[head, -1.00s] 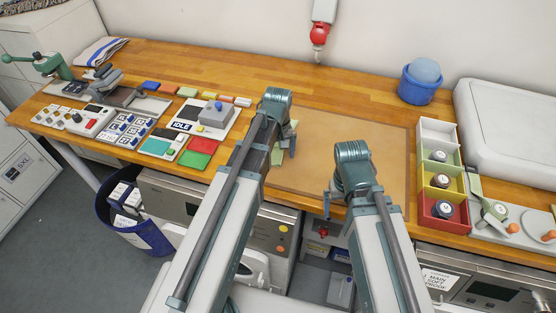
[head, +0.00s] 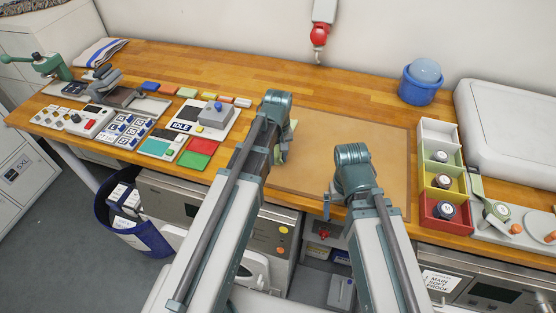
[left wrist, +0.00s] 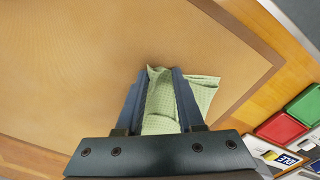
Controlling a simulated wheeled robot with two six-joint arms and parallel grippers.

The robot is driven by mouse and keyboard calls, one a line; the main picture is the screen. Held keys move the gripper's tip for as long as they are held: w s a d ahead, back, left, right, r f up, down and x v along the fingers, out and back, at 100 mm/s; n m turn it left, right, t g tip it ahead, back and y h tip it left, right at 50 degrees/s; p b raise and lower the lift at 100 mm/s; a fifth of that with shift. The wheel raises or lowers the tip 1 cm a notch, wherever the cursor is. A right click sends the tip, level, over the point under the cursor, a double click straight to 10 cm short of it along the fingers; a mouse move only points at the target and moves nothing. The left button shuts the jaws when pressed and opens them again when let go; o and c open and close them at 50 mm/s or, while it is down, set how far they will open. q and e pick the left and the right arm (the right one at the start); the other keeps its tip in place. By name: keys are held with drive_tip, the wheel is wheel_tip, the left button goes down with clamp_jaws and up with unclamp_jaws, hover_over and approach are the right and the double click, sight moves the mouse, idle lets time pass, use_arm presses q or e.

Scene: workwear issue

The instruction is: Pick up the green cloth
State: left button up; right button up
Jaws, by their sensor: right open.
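The green cloth (left wrist: 203,92) is pale green with a fine dotted pattern. In the left wrist view it is bunched between the two fingers of my left gripper (left wrist: 161,72), with a loose flap out to the right. The fingers are closed in on it. In the head view a small part of the cloth (head: 292,130) shows beside my left gripper (head: 283,150), mostly hidden by my left arm. I cannot tell whether the cloth is clear of the mat. My right gripper (head: 327,202) is mostly hidden behind its own arm, in front of the bench edge, apart from the cloth.
A brown mat (head: 340,130) lies on the wooden bench (head: 330,95), largely clear. To the left are red (head: 193,160) and green (head: 203,146) tiles and a grey device (head: 215,113). To the right stand coloured bins (head: 438,180) and a blue tub (head: 420,90).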

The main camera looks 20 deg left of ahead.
use_arm(q)
clamp_jaws()
idle(0.3)
wheel_tip(320, 180, up, 12)
drive_tip(key=p, duration=1.2)
wheel_tip(320, 180, up, 18)
drive_tip(key=p, duration=1.8)
